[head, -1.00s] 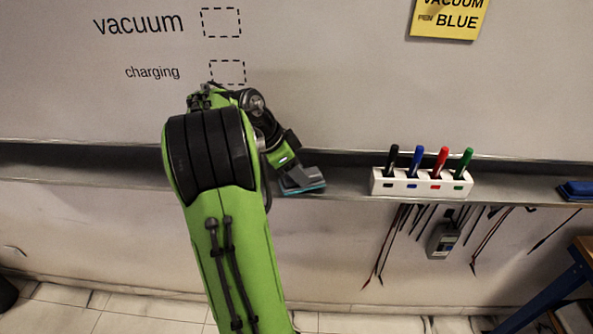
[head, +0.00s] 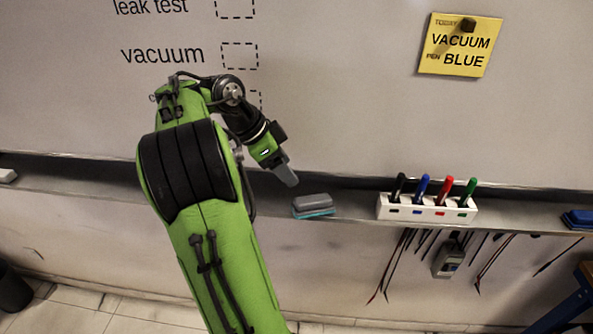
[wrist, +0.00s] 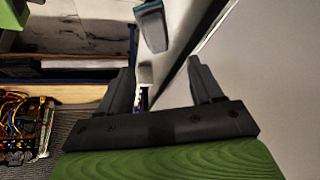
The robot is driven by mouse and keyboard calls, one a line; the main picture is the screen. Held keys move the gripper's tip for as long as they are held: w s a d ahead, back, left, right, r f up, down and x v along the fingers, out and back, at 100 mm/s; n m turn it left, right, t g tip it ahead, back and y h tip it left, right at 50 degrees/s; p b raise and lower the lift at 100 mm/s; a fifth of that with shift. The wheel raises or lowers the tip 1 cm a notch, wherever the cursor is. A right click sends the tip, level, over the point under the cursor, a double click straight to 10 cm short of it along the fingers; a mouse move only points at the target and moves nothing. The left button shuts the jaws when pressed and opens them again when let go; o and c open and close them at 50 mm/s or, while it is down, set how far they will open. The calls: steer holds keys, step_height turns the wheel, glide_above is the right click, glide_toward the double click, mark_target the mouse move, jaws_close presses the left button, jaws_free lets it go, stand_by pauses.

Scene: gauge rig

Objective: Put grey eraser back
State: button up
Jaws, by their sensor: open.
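The grey eraser (head: 313,202) with a teal underside lies on the narrow ledge (head: 350,208) below the whiteboard, left of the marker holder. It also shows at the top of the wrist view (wrist: 152,28), beyond the fingers. My gripper (head: 288,177) is up and to the left of the eraser, apart from it. In the wrist view the two fingers of my gripper (wrist: 163,85) stand wide apart with nothing held between them.
A white holder (head: 427,209) with black, blue, red and green markers stands right of the eraser. A blue object (head: 577,219) lies at the ledge's right end. Cables and a grey meter (head: 448,260) hang below. A yellow note (head: 460,45) is on the whiteboard.

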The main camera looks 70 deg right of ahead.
steer(key=shift+w+a+r, duration=0.1)
steer(key=shift+w+r, duration=0.05)
steer(key=shift+r, duration=0.2)
steer(key=shift+w, duration=0.1)
steer(key=w+a+r+n+t, duration=0.1)
steer(key=w+a+n+t, duration=0.25)
steer(key=a+n, duration=0.35)
steer(key=w+a+r+n+t, duration=0.1)
steer(key=w+a+n+t, duration=0.1)
steer(key=w+a+n, duration=0.35)
steer(key=s+a+f+n+t+y, duration=0.1)
steer(key=s+a+f+n+t, duration=0.1)
steer(key=a+n, duration=0.6)
steer(key=s+a+f+n+t+y, duration=0.2)
steer(key=a+n, duration=0.6)
steer(key=a, duration=0.8)
steer(key=shift+s+n+t+y, duration=0.35)
steer(key=shift+s+t, duration=0.1)
steer(key=shift+s, duration=0.55)
steer(key=shift+f, duration=0.1)
